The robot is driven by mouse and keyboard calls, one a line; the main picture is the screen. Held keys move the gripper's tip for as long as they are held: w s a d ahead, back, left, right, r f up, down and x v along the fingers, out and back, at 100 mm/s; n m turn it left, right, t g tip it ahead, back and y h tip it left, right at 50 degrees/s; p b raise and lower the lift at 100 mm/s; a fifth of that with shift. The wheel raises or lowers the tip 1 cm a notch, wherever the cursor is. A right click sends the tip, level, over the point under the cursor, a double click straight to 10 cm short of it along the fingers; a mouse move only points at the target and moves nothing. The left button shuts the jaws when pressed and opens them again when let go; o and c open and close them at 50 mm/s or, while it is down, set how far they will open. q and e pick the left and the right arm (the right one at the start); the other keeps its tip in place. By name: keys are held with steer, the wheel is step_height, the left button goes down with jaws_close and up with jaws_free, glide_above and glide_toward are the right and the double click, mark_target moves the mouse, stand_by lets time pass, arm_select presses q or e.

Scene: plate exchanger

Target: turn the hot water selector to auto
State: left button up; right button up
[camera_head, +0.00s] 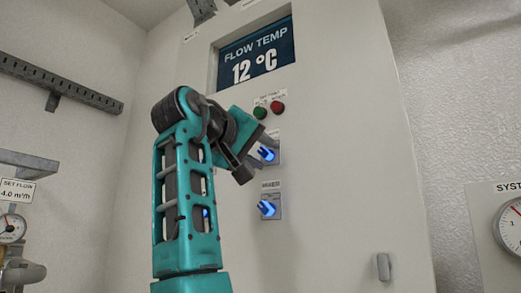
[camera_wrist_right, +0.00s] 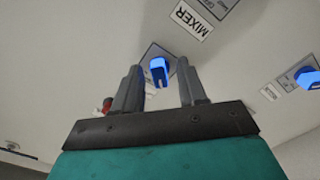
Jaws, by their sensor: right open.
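A blue selector knob (camera_head: 268,154) sits on a small grey plate on the cabinet front, under the green and red buttons. Its label is hidden or too small to read, so I cannot tell if it is the hot water selector. My right gripper (camera_head: 252,156) is open in front of it. In the right wrist view this knob (camera_wrist_right: 159,70) shows between and beyond the two grey fingers (camera_wrist_right: 159,88); whether they touch it I cannot tell. Another blue knob (camera_head: 267,208) below is labelled MIXER. A third blue knob (camera_head: 205,212) shows through my right arm. My left gripper is out of view.
The cabinet (camera_head: 330,150) has a display (camera_head: 257,50) reading FLOW TEMP 12 °C, a green button (camera_head: 260,112), a red button (camera_head: 277,108) and a handle (camera_head: 383,266) at lower right. Gauges stand left (camera_head: 11,228) and right (camera_head: 511,226).

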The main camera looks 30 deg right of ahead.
steer(key=shift+c, duration=0.4)
jaws_close()
steer(key=shift+m, duration=0.3)
steer(key=m, duration=1.3)
steer(key=shift+m, duration=2.2)
